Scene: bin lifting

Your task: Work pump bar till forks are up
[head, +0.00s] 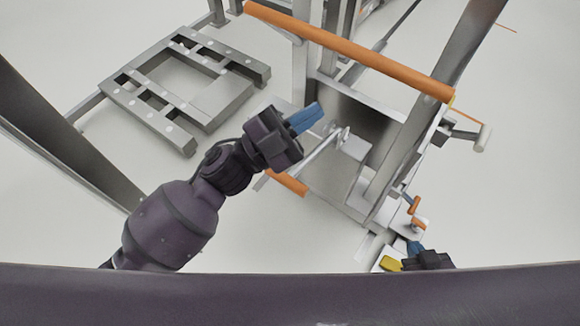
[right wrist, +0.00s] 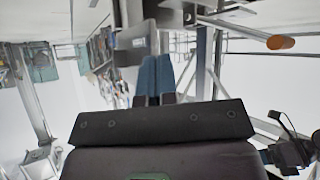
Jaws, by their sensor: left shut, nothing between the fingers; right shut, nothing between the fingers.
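A grey wheeled lifter stands in the head view, with a long orange bar (head: 350,50) across its frame. A silver rod (head: 322,148) leads from its mechanism down-left toward a short orange grip (head: 289,183), likely the pump bar; my left arm partly covers that area. My left gripper (head: 312,118) is shut and empty, above the rod in the picture; I cannot tell contact. My right gripper (head: 413,247) is shut and empty, low at the lifter's right side, below small orange levers (head: 414,205). Its blue fingers (right wrist: 155,75) show together in the right wrist view. The forks are not clearly identifiable.
A grey slotted frame (head: 240,60) lies at the upper left. A yellow part (head: 390,264) sits near my right gripper. A bar with an orange end (right wrist: 280,42) crosses the upper right of the right wrist view. Open pale floor lies at the right.

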